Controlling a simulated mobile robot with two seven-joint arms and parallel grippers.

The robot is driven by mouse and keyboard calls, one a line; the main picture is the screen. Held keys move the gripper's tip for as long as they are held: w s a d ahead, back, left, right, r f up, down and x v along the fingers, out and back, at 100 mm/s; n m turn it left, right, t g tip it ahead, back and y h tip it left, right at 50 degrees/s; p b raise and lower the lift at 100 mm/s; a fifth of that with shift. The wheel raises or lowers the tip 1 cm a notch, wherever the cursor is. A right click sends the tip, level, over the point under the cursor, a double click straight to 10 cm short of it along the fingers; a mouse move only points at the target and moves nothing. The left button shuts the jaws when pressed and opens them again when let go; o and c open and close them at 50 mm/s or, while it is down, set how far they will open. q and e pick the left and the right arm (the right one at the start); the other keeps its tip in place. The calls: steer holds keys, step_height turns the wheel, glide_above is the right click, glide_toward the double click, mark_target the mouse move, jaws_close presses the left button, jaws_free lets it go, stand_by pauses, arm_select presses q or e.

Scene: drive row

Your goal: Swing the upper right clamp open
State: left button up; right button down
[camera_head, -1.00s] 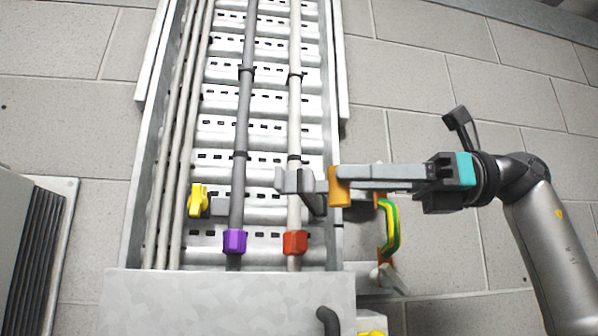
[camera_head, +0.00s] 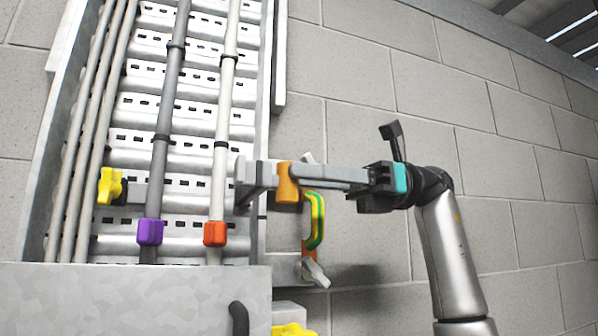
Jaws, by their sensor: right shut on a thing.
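The upper right clamp has a grey arm (camera_head: 257,178) and an orange knob (camera_head: 288,184). My right gripper (camera_head: 294,182) comes in from the right, its long grey fingers shut on the orange knob. The clamp arm's left end shows just right of the light grey cable (camera_head: 221,150), no longer crossing it. The gripper's fingers hide part of the clamp. The upper left clamp, with a yellow knob (camera_head: 110,186), has its grey arm beside the dark grey cable (camera_head: 164,130). My left gripper is not in view.
A purple collar (camera_head: 150,232) and an orange-red collar (camera_head: 215,234) sit low on the cables. A green-and-yellow loop (camera_head: 316,220) hangs right of the tray, below my gripper. A grey box (camera_head: 135,300) stands in front. The right wall is clear.

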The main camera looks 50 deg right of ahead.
steer(key=shift+w+d+r, duration=0.1)
steer(key=c, duration=0.6)
jaws_free()
steer(key=shift+w, duration=0.1)
steer(key=shift+d, duration=0.1)
steer(key=p+v, duration=0.3)
steer(key=v, duration=0.9)
